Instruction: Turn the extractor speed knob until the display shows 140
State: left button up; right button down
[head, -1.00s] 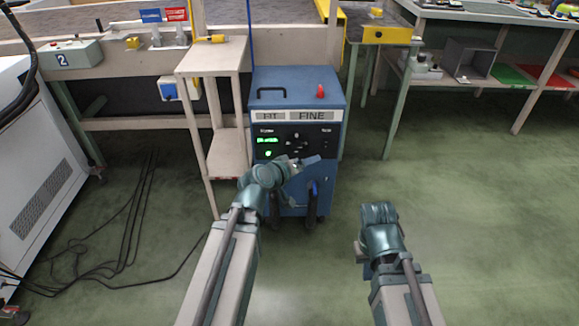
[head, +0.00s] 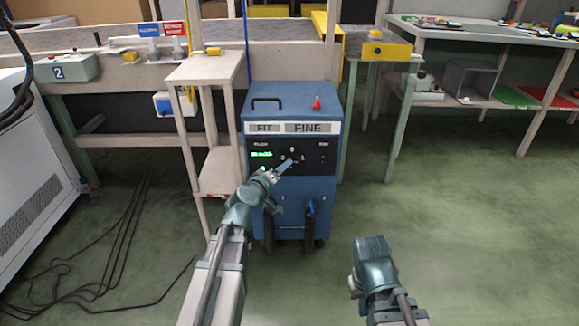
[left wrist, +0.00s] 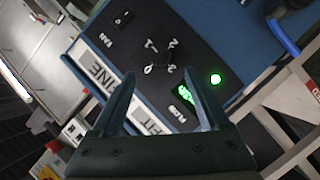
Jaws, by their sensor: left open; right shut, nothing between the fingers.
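The blue extractor cabinet (head: 290,98) stands ahead with a black control panel. Its speed knob (left wrist: 172,56) is a dark knob ringed by white digits, and in the head view it is partly hidden by my left gripper. The green display (head: 261,154) is lit on the panel's left, and it shows in the left wrist view (left wrist: 188,97); its number is too small to read. My left gripper (head: 287,166) is open at the panel, its two fingers on either side of the knob in the wrist view, apparently not closed on it. My right gripper (head: 354,286) is shut and empty, low over the floor.
A beige stand (head: 207,68) is close at the cabinet's left. A red knob-like part (head: 316,104) and a black handle are on the cabinet top. A workbench (head: 480,40) with trays stands at the right. Cables lie on the floor at left; the floor at right is clear.

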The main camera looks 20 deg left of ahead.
pick_arm(q)
jog(key=b+x, duration=0.1)
jog(key=x, duration=0.7)
jog(key=shift+w+b, duration=0.15)
jog(key=shift+b, duration=0.15)
grip_shut()
